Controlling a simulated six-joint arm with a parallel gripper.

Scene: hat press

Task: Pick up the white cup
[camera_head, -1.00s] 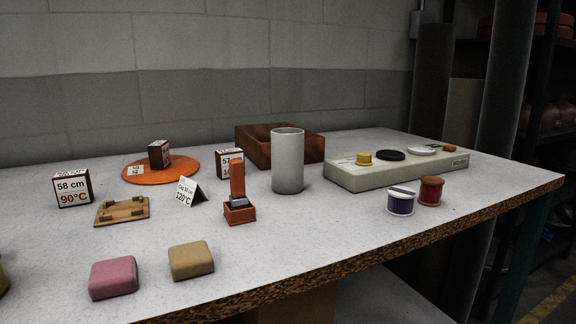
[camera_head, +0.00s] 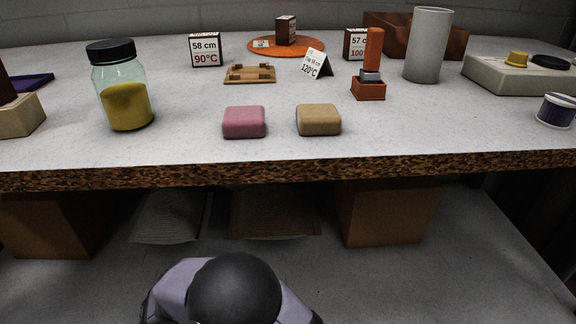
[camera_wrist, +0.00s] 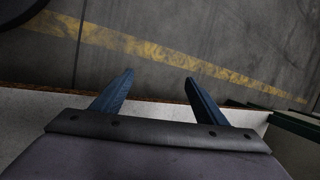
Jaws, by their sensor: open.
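A tall, pale grey-white cylinder (camera_head: 428,46) stands upright at the right back of the table in the head view. It is the thing most like a white cup; its top rim shows, but its inside cannot be made out. My gripper (camera_wrist: 158,77) shows in the wrist view with its two blue fingers apart and nothing between them. Below it are the floor and a yellow line. The cylinder is not in the wrist view. In the head view my arm shows low at the front, below the tabletop, and the fingers are hidden.
An orange stamp-like tool (camera_head: 370,67) stands left of the cylinder, a pale slab (camera_head: 510,78) right of it, and a brown box (camera_head: 385,30) behind. A glass jar (camera_head: 121,88), pink block (camera_head: 244,122) and tan block (camera_head: 318,120) sit nearer the table's front edge (camera_head: 290,172).

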